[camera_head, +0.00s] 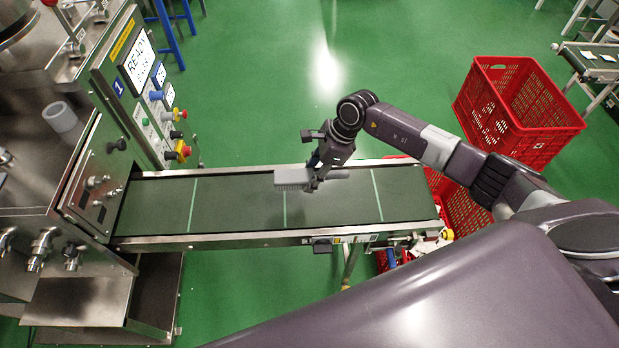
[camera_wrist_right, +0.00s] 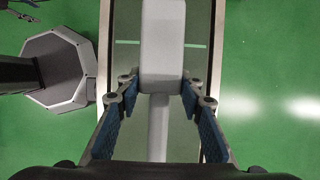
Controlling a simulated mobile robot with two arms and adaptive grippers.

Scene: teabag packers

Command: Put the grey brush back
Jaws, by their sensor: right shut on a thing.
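The grey brush (camera_head: 292,177) is at my right gripper (camera_head: 316,180), above the green conveyor belt. Its broad head points left in the head view and its short handle sticks out to the right. In the right wrist view the brush head (camera_wrist_right: 162,45) lies ahead of the fingers, with the handle running back between the blue-padded fingers of my right gripper (camera_wrist_right: 160,92). My right gripper is shut on the brush; the exact contact is hard to see. My left gripper is not in view.
The belt (camera_head: 240,215) has metal side rails and pale cross lines. A machine with a control panel (camera_head: 150,95) stands at its left end. A red crate (camera_head: 545,135) stands behind my arm, with another red crate (camera_head: 465,215) at the belt's right end. Green floor lies behind the belt.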

